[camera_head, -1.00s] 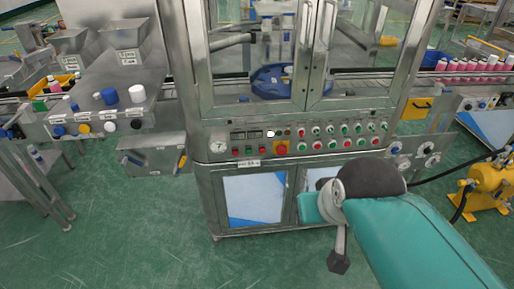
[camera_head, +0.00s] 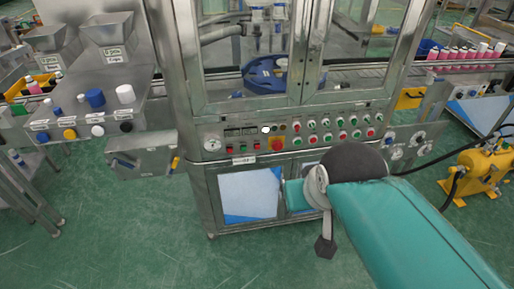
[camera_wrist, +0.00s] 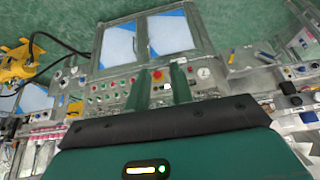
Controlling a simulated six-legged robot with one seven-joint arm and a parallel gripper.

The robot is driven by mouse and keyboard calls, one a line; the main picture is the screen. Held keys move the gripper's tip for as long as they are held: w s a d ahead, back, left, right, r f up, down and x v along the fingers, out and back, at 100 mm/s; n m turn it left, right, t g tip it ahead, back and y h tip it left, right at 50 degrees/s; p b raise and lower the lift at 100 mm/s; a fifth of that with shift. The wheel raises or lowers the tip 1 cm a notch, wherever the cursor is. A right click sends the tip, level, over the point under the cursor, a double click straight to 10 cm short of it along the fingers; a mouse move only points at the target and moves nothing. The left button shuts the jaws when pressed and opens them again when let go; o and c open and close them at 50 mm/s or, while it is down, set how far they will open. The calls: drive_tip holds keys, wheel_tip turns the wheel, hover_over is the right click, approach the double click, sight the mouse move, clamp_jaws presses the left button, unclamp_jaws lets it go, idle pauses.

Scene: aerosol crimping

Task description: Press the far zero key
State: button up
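A control panel (camera_head: 300,133) runs across the front of the steel machine. It carries rows of red and green buttons (camera_head: 342,129), small displays (camera_head: 240,131), a bright white round spot (camera_head: 265,129) and a red knob on a yellow plate (camera_head: 277,144). No zero marking is readable, so I cannot tell which key is the far zero. The wrist view shows the panel upside down, with the red knob (camera_wrist: 157,74) and gauge (camera_wrist: 204,72). My gripper (camera_wrist: 160,90) has two teal fingers standing apart, with the panel visible between them. Contact with the panel cannot be made out.
A side table (camera_head: 100,112) with bottles and caps stands at the left. A conveyor with pink bottles (camera_head: 465,55) is at the right, above a yellow pump (camera_head: 485,170). Glass doors (camera_head: 250,65) rise above the panel. The green floor (camera_head: 130,230) is clear in front.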

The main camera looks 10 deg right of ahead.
drive_tip(key=shift+s, duration=0.1)
clamp_jaws()
drive_tip(key=shift+s, duration=0.1)
idle(1.2)
